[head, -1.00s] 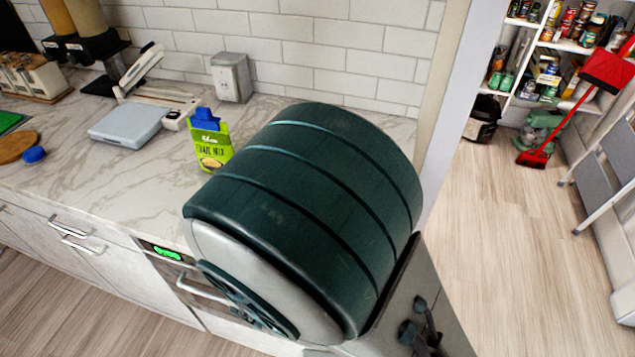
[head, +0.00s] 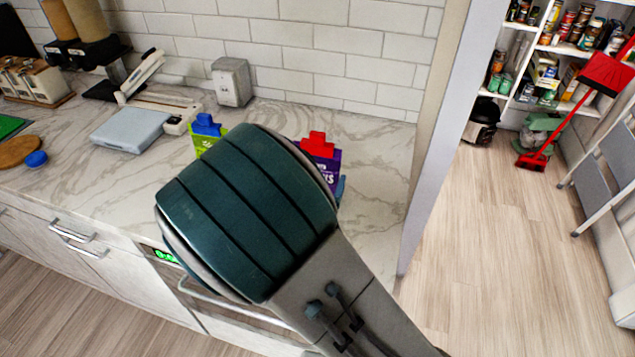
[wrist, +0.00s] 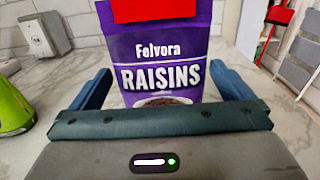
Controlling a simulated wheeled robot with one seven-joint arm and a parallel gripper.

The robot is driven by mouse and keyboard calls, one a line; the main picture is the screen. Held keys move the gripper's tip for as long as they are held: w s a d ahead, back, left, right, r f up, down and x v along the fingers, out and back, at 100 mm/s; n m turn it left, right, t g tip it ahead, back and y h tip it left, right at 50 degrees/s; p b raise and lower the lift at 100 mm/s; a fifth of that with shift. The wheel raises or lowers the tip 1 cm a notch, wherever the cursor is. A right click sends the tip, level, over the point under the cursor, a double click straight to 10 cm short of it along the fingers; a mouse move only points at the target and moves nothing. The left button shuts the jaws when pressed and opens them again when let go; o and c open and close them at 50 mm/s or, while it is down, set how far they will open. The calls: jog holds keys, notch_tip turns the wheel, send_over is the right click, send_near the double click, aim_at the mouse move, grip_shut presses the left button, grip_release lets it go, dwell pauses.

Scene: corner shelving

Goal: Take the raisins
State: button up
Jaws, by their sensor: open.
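The raisins (wrist: 158,55) are a purple pouch labelled "Felvora RAISINS" with a red cap, standing upright on the marble counter. In the head view the raisins (head: 322,158) show behind my arm at the right, with their lower part hidden. My gripper (wrist: 165,88) is open in the wrist view, with one blue finger on each side of the pouch. I cannot tell whether the fingers touch it. In the head view my arm hides most of the gripper; a bit of a blue finger (head: 341,188) shows beside the pouch.
A green trail mix pouch (head: 205,136) with a blue cap stands to the left, partly hidden by my arm. A metal box (head: 231,82) is against the tiled wall. A scale (head: 130,130) lies further left. The counter's right end stops at a wall edge (head: 432,140).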

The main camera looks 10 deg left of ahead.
jog(key=shift+w+d, duration=0.2)
jog(key=shift+w, duration=1.35)
jog(key=c, duration=0.8)
jog(key=shift+r, duration=0.2)
jog(key=shift+c, duration=0.2)
jog(key=shift+r, duration=0.45)
notch_tip(320, 180, up, 3)
jog(key=shift+f, duration=0.15)
jog(key=s+d+r+b, duration=0.6)
jog(key=s+d+r, duration=0.1)
jog(key=d, duration=0.2)
jog(key=shift+s+b, duration=0.15)
jog(key=shift+b, duration=0.15)
